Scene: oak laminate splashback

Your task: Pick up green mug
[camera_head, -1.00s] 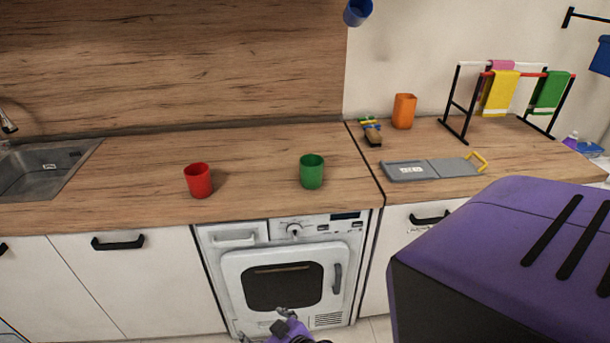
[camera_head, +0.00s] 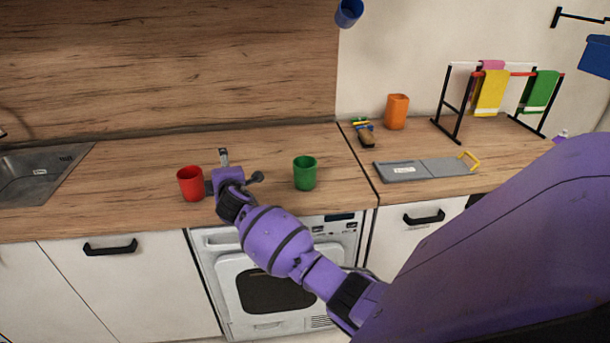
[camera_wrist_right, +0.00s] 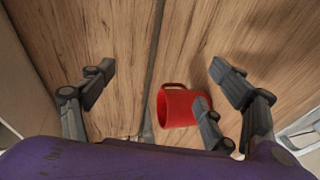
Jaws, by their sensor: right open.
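The green mug (camera_head: 305,173) stands upright on the wooden counter, near its front edge, above the washing machine. My right gripper (camera_head: 240,166) is over the counter between the red mug and the green mug, closer to the red one. Its fingers are spread and hold nothing. In the right wrist view, the open fingers (camera_wrist_right: 160,72) frame bare wood, and the red mug shows by the right-hand fingers. The green mug is not in that view. My left gripper is not in view.
The red mug (camera_head: 190,184) stands just left of my right gripper; it also shows in the right wrist view (camera_wrist_right: 176,108). An orange cup (camera_head: 396,111), a grey board (camera_head: 425,169) and a towel rack (camera_head: 452,108) are to the right. The counter behind the green mug is clear.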

